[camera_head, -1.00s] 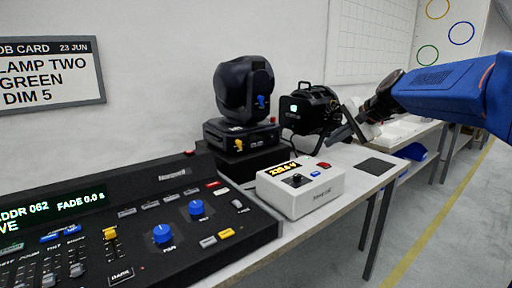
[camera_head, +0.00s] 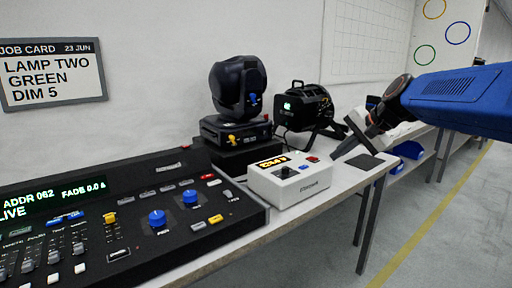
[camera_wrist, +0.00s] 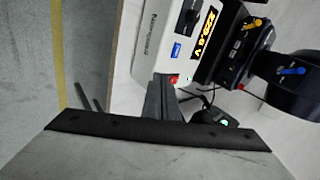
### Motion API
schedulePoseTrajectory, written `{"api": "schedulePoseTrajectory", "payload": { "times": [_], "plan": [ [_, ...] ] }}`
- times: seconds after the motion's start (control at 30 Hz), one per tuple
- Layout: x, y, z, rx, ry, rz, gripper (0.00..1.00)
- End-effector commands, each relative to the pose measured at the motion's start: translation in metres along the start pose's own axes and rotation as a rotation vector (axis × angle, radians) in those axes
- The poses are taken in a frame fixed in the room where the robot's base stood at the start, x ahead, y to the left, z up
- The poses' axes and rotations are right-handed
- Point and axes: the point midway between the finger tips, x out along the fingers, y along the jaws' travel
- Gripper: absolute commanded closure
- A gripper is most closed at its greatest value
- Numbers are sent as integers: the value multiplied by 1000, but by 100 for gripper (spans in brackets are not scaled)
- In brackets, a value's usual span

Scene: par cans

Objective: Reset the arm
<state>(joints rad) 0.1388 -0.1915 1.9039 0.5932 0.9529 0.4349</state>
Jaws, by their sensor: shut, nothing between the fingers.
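My gripper (camera_head: 340,150) is at the end of my blue arm, right of centre in the head view. Its grey fingers point down and left, in front of the black lamp and near the right side of the white meter box (camera_head: 290,181). The fingers are shut with nothing between them. In the wrist view the gripper (camera_wrist: 160,85) shows dark and closed, its tips close to the meter box's red button in the picture. I cannot tell the exact gap to the box. A job card (camera_head: 52,75) on the wall reads "LAMP TWO GREEN DIM 5".
A lighting console (camera_head: 130,215) fills the front left. A moving-head lamp (camera_head: 238,88) and a black lamp with a green display (camera_head: 303,107) stand behind the meter box. A dark pad (camera_head: 366,161) lies at the table's right end. Open floor (camera_head: 440,220) is at right.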

Motion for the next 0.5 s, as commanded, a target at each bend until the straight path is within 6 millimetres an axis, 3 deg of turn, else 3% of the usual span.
{"api": "schedulePoseTrajectory", "payload": {
  "times": [0.27,0.5],
  "plan": [
    [-16,52,53,-161,10,83,100],
    [-33,134,115,-389,16,203,100]
  ]
}}
